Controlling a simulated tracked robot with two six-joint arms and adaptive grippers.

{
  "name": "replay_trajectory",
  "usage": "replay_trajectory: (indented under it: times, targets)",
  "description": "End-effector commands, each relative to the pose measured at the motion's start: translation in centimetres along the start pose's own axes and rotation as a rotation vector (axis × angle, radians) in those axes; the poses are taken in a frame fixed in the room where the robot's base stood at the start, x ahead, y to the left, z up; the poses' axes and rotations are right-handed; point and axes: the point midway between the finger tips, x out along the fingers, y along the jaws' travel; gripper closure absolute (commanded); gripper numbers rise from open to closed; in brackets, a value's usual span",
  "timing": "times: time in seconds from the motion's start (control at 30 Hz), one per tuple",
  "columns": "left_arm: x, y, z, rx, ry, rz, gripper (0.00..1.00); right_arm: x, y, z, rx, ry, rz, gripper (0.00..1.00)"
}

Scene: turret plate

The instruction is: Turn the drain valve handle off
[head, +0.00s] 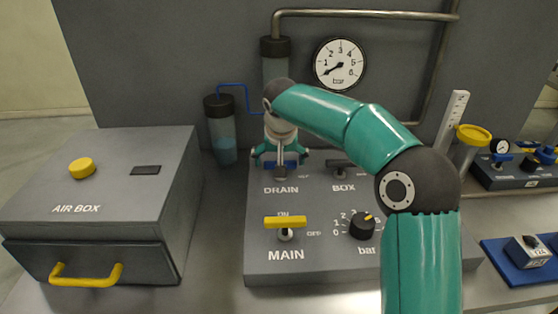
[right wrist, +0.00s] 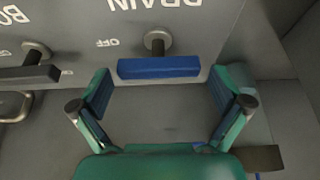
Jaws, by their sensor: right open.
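The drain valve's blue bar handle (right wrist: 158,68) sits on a round grey stem on the sloped grey panel (head: 318,262), above the DRAIN label. It lies crosswise, parallel to the lettering, with an OFF mark beside its stem in the right wrist view. My right gripper (head: 280,160) is over the handle from behind. In the right wrist view the right gripper (right wrist: 164,82) is open, with one fingertip off each end of the handle and small gaps at both ends. In the head view the wrist and fingers partly hide the handle. My left gripper is not in view.
The dark BOX handle (right wrist: 30,72) is close beside the drain handle. The yellow MAIN handle (head: 285,222) and bar knob (head: 362,226) are nearer. A water-filled cylinder (head: 221,135) and pipework stand behind. The air box (head: 105,185) is at left, a gauge (head: 339,63) on the wall.

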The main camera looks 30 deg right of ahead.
Motion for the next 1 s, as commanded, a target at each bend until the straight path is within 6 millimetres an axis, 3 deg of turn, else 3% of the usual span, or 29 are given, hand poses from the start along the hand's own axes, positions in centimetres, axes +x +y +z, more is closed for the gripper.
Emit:
replay_trajectory:
  times: [0.27, 0.7, 1.0]
  targets:
    - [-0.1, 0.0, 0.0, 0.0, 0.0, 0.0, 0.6, -1.0, 0.0, 0.0, -0.001, 0.0, 0.001, 0.0]
    - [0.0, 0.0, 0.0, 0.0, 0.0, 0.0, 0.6, -9.0, -0.1, -0.1, 0.0, 0.003, -0.002, 0.0]
    - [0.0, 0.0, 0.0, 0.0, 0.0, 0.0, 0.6, -11.8, -0.1, -0.1, 0.0, 0.0, 0.0, 0.0]
